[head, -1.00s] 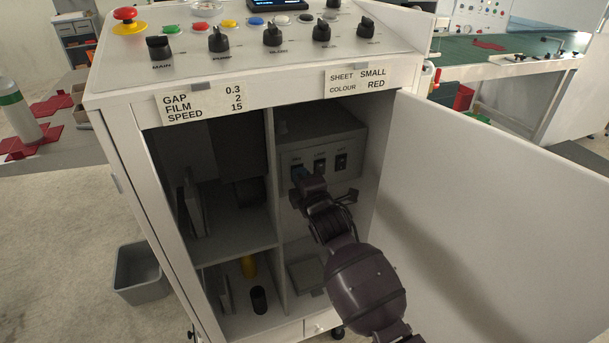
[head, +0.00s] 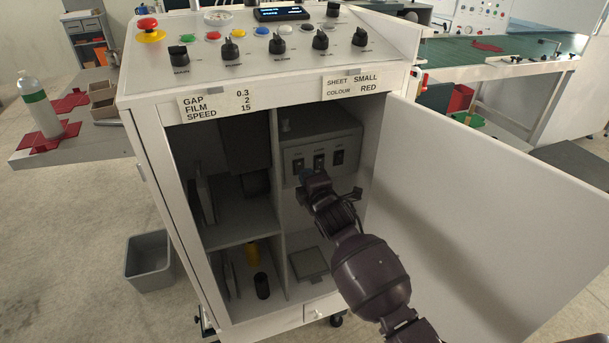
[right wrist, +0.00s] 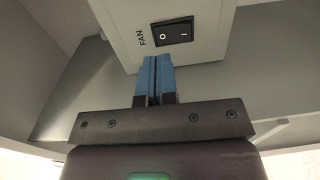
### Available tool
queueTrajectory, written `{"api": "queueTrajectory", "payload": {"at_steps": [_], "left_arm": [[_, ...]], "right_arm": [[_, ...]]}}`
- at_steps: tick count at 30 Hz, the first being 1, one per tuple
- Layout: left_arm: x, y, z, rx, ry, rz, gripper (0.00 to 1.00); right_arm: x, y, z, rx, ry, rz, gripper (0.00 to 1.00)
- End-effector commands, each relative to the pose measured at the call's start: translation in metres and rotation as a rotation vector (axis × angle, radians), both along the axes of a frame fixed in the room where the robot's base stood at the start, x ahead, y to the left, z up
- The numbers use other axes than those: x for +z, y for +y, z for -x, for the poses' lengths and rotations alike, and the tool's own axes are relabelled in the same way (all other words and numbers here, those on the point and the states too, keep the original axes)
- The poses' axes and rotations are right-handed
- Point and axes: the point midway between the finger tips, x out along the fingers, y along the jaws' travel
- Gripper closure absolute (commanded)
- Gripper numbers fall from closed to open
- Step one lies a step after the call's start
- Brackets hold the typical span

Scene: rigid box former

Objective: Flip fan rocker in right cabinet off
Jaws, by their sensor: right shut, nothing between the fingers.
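The fan rocker (head: 298,167) is the leftmost of three dark rockers on a grey box (head: 345,145) inside the open cabinet. In the right wrist view the black fan rocker (right wrist: 173,31) sits beside the word FAN, with O at its left end and I at its right. Which end is pressed in is hard to tell. My right gripper (head: 305,175) is just below and in front of it. Its blue fingers (right wrist: 155,62) are shut and empty, their tips near the box's lower edge, apart from the rocker. My left gripper is out of view.
The cabinet door (head: 480,200) stands open on the right. A vertical divider (head: 278,190) and shelves split the inside, with a yellow cylinder (head: 252,252) and black cylinder (head: 262,286) at lower left. Knobs and buttons top the cabinet. A grey bin (head: 149,262) stands on the floor.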

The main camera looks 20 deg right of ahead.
Motion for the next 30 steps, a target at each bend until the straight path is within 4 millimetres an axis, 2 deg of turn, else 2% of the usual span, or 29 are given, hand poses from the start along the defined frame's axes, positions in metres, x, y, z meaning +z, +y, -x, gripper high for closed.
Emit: {"api": "queueTrajectory", "payload": {"at_steps": [1,5,15,21,30], "left_arm": [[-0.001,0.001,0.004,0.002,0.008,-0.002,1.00],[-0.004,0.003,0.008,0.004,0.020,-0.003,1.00],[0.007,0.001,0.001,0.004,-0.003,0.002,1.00],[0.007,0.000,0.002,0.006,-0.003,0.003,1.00],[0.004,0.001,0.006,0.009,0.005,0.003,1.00]], "right_arm": [[0.001,-0.001,0.011,0.000,0.000,0.001,1.00],[0.002,-0.002,0.034,-0.001,0.001,0.001,1.00],[0.005,-0.003,0.085,0.000,0.003,0.000,1.00],[0.005,-0.003,0.097,0.000,0.004,-0.001,1.00],[0.005,-0.003,0.099,0.000,0.004,-0.001,1.00]]}}
